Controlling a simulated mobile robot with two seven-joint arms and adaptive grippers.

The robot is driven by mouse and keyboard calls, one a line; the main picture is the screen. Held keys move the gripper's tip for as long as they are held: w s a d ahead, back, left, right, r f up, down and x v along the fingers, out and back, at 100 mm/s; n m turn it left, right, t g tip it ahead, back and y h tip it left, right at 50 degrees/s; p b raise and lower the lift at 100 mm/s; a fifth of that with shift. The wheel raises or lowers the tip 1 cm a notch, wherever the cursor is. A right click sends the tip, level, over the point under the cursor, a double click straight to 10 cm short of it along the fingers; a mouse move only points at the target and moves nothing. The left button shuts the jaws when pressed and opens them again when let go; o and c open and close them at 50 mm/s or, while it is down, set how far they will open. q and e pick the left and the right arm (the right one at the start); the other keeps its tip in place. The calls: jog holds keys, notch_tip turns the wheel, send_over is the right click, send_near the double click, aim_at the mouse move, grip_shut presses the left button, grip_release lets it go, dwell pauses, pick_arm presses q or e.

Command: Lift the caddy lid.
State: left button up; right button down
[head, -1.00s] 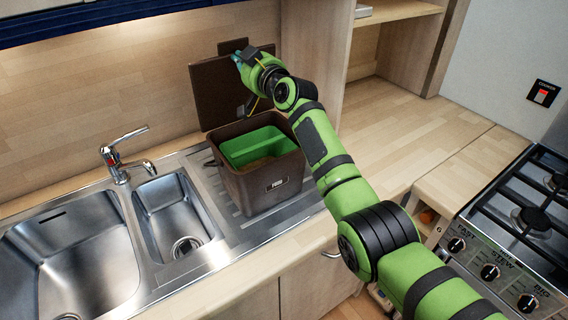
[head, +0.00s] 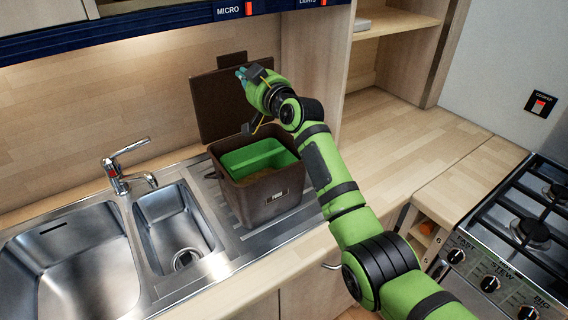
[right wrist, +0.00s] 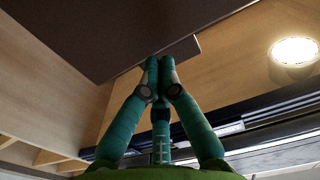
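The brown caddy (head: 268,200) stands on the sink's drainer, with a green inner bin (head: 255,158) showing in its open top. Its brown lid (head: 212,107) stands upright, raised at the caddy's back; it also shows from below in the right wrist view (right wrist: 110,35). My right gripper (head: 241,72) is in front of the lid's upper right part, near the tab on its top edge. In the right wrist view the fingertips (right wrist: 158,62) are together, with nothing visible between them. Whether they touch the lid is unclear. My left gripper is not in view.
The sink (head: 80,265) and tap (head: 120,165) are left of the caddy. A wooden worktop (head: 410,135) is clear on the right, and the gas hob (head: 530,215) lies beyond it. A wall cupboard (head: 150,8) hangs above.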

jog(key=p+v, duration=0.3)
jog(key=v, duration=0.2)
jog(key=shift+s+d, duration=0.1)
jog(key=shift+s, duration=0.05)
dwell(0.3)
